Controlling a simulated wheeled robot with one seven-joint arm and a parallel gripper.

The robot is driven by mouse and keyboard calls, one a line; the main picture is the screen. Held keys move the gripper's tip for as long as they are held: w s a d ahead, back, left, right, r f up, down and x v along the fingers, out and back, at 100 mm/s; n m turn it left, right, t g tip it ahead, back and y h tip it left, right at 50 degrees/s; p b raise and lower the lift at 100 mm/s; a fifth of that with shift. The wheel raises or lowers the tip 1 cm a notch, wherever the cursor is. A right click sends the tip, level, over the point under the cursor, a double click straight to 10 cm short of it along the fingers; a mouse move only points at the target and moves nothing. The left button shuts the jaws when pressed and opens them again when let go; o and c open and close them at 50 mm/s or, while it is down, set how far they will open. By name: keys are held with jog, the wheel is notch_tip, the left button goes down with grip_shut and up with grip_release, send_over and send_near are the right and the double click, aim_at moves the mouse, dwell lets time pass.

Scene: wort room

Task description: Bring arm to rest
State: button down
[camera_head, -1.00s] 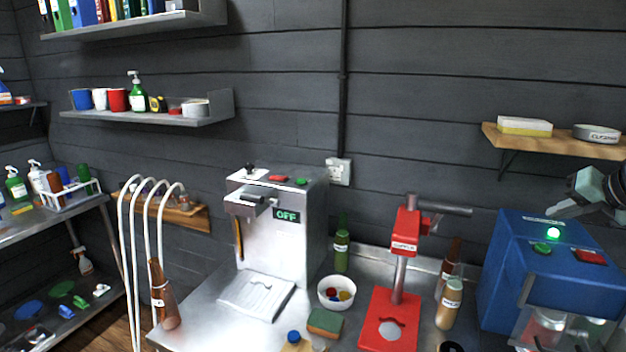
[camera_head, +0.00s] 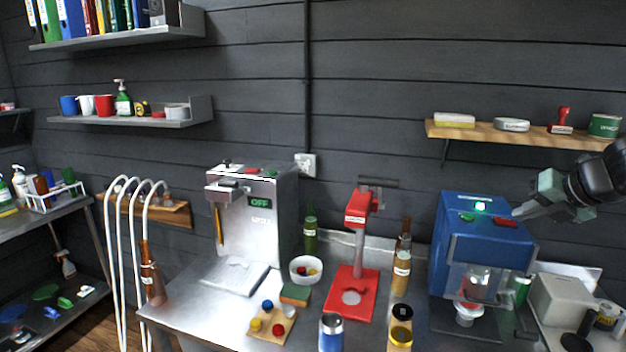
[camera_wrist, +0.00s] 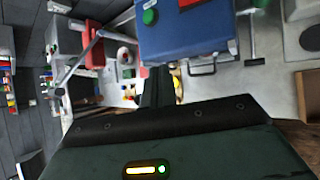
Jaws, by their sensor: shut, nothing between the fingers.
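My gripper (camera_head: 530,211) is at the right of the head view, beside the top right corner of the blue machine (camera_head: 484,238), in front of the dark wall. Its fingers are together with nothing held. In the wrist view the dark fingers (camera_wrist: 157,88) point toward the blue machine (camera_wrist: 187,32), with the counter beyond. The machine has a lit green lamp (camera_head: 481,206) and a red button on top. I cannot tell whether the gripper touches the machine; it appears apart from it.
A red capping stand (camera_head: 352,292), a grey machine marked OFF (camera_head: 262,225) and several bottles stand on the steel counter (camera_head: 190,312). A pale grey box (camera_head: 565,300) stands right of the blue machine.

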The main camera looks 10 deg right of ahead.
jog(key=s+a+f+n+g+y+b, duration=0.15)
jog(key=a+f+n, duration=0.25)
jog(key=a+n, duration=0.5)
jog(key=s+a+f+n+g+y+b, duration=0.1)
jog(key=a+f+n+g+b, duration=0.2)
jog(key=a+n, duration=0.65)
jog(key=s+a+f+n+g+y+b, duration=0.15)
jog(key=a+f+n, duration=0.35)
jog(key=a, duration=0.7)
jog(key=s+a+f+n+g+h+b, duration=0.1)
jog(key=s+a+n, duration=0.3)
jog(key=n, duration=0.5)
jog(key=s+a+f+n+g+h+b, duration=0.1)
jog(key=s+a+f+n+h+b, duration=0.1)
jog(key=s+n, duration=0.6)
jog(key=s+a+f+n+g+h+b, duration=0.1)
jog(key=s+a+f+n+b, duration=0.2)
jog(key=s+a+n, duration=0.3)
jog(key=f+n, duration=0.1)
jog(key=n, duration=0.3)
jog(key=shift+w, duration=0.1)
